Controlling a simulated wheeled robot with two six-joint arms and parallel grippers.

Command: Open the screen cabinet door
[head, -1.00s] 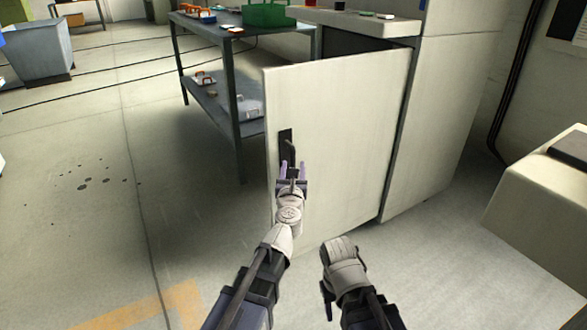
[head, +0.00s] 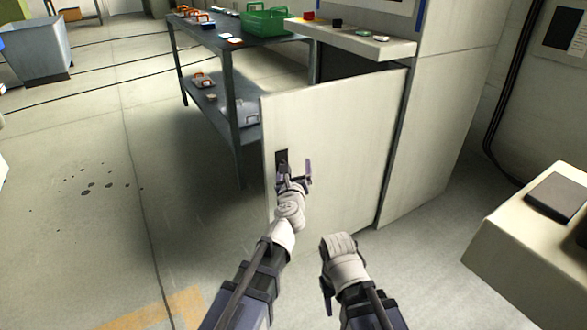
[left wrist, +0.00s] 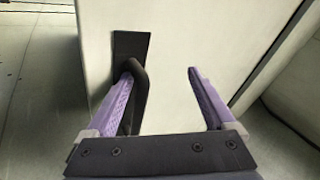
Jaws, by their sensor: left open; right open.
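The screen cabinet door (head: 345,130) is a pale flat panel standing ajar, swung out from the cabinet (head: 450,130). A dark plate with a bar handle (head: 282,160) is near its free left edge. My left gripper (head: 294,172) is at the handle, open. In the left wrist view the dark handle (left wrist: 138,85) lies between the purple fingers of my left gripper (left wrist: 165,85), close to the left finger; I cannot tell if they touch. My right gripper (head: 328,292) is low in front of the door, away from it and holding nothing visible; its fingers are mostly hidden.
A dark workbench (head: 235,50) with a green crate (head: 267,20) stands behind the door to the left. A ledge (head: 350,38) with small items juts above the door. A pale block (head: 530,235) is at the right.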

